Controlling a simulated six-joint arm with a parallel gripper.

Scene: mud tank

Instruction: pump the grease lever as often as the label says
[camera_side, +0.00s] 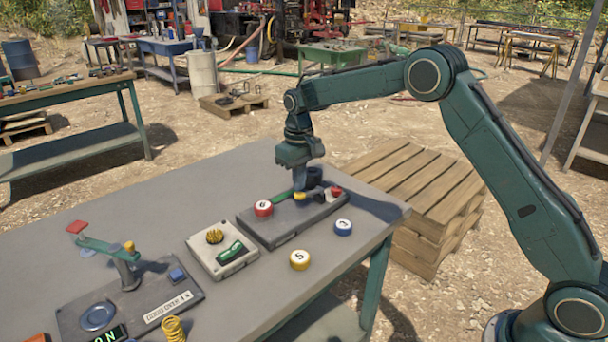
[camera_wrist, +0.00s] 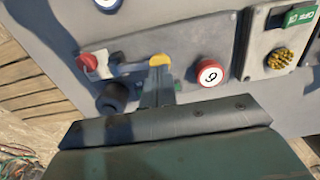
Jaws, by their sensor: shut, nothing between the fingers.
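A green lever (camera_side: 108,248) stands on a post on a dark base plate (camera_side: 75,319) at the table's front left. It has a red square pad and a yellow knob. A white label (camera_side: 173,307) on that plate has small text; it seems to end in "4 X". My gripper (camera_side: 312,184) is shut and empty, low over a second grey panel (camera_side: 283,234) far from that lever. In the wrist view my gripper (camera_wrist: 157,95) points down at this panel, close to a yellow cap (camera_wrist: 159,60) and a green strip (camera_wrist: 178,86). I cannot tell whether it touches them.
The second panel carries a red knob (camera_side: 336,191) and a black cylinder (camera_side: 314,175). Numbered discs in red (camera_side: 263,208), yellow (camera_side: 299,260) and blue (camera_side: 343,227) are nearby. A switch box (camera_side: 208,262) and a yellow spring (camera_side: 173,331) also stand there. The table's back left is clear.

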